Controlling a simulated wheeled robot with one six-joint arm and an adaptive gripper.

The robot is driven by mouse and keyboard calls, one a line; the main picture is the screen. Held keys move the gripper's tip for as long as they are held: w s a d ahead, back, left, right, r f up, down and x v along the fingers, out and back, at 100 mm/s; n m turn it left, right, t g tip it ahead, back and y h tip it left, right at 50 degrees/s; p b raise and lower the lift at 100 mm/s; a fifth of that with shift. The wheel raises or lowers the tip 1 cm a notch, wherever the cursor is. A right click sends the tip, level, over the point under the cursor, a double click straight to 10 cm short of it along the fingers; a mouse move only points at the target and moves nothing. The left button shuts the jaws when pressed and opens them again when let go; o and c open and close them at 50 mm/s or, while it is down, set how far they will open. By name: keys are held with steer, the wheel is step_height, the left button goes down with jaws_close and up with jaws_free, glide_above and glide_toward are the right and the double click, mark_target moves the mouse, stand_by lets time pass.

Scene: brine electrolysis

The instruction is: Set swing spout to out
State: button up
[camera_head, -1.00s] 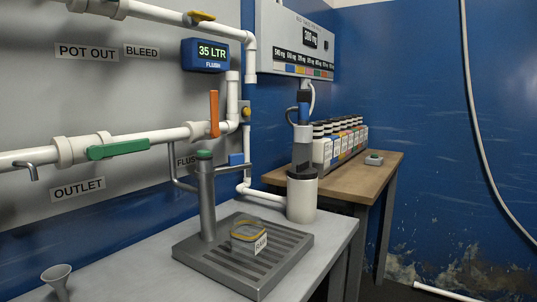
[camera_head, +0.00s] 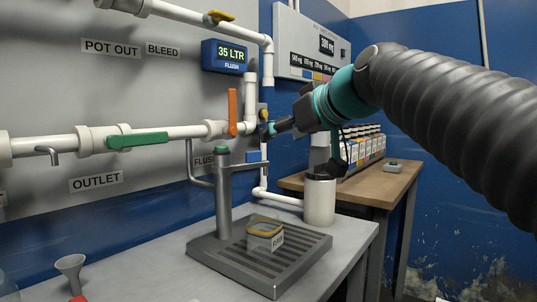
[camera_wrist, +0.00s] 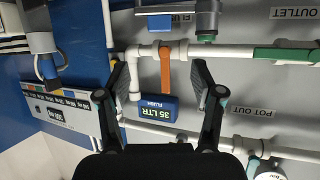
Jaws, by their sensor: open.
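The swing spout, a grey metal post (camera_head: 222,200) with a green cap, stands on the slatted drip tray (camera_head: 205,238). A thin arm reaches from it to the right, and a bent tube rises on its left. A clear jar with a yellow rim and a label (camera_head: 265,235) sits on the tray. My gripper (camera_head: 272,128) shows above and right of the spout's cap, apart from it. In the wrist view my gripper (camera_wrist: 161,85) is open and empty, its fingers framing the orange lever and the blue display. Part of the spout (camera_wrist: 195,18) shows at that view's top edge.
White pipes with an orange lever (camera_head: 232,112) and a green lever (camera_head: 138,140) run along the wall behind. A white canister (camera_head: 320,202) stands right of the tray. A funnel (camera_head: 70,268) is at the lower left. Labelled bottles (camera_head: 365,150) stand on the wooden table.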

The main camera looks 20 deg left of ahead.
mark_target(251, 165)
steer(key=p+x, duration=0.1)
steer(key=x, duration=1.2)
steer(key=shift+f, duration=0.25)
jaws_close()
